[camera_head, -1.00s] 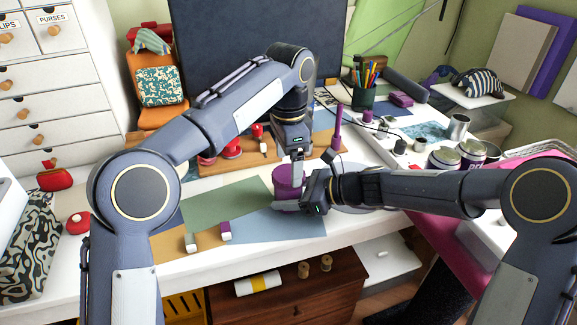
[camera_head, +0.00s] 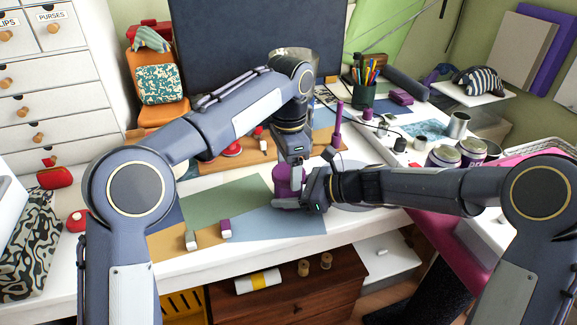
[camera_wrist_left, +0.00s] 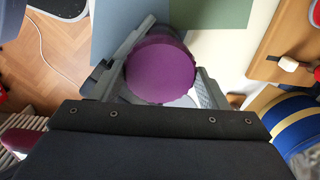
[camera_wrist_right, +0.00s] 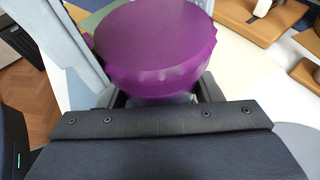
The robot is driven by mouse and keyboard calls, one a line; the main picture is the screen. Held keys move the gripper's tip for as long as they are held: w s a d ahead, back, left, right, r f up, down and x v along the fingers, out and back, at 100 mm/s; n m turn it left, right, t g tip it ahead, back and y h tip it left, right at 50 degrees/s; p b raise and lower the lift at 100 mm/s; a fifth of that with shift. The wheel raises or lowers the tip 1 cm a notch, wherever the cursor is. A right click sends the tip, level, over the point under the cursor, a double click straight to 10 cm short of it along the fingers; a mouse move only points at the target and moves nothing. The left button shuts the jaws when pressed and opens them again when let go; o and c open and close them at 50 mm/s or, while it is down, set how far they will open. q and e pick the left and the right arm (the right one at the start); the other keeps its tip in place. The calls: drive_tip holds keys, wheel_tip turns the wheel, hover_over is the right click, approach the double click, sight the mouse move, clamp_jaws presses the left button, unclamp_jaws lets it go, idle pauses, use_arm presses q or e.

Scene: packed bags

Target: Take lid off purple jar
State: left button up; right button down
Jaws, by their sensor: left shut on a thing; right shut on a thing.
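The purple jar (camera_head: 287,202) stands near the front edge of the table in the head view, partly hidden by my grippers. Its round purple lid (camera_wrist_left: 160,73) fills the space between my left gripper's fingers in the left wrist view. My left gripper (camera_head: 290,172) comes from above and is shut on the lid. My right gripper (camera_head: 306,198) comes from the right, lower down, and is shut on the jar. The right wrist view shows the lid's wavy rim (camera_wrist_right: 160,60) above the right fingers. I cannot tell whether the lid is apart from the jar.
A pen cup (camera_head: 364,95), tins (camera_head: 472,152) and a purple post (camera_head: 337,125) stand behind and to the right. Two small blocks (camera_head: 225,229) lie on the front mats. The green mat (camera_head: 235,198) left of the jar is mostly clear.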

use_arm(q)
drive_tip(key=n, duration=0.3)
drive_tip(key=o, duration=1.1)
drive_tip(key=shift+r, duration=0.1)
drive_tip(key=shift+r, duration=2.15)
use_arm(e)
drive_tip(key=shift+c, duration=1.8)
unclamp_jaws()
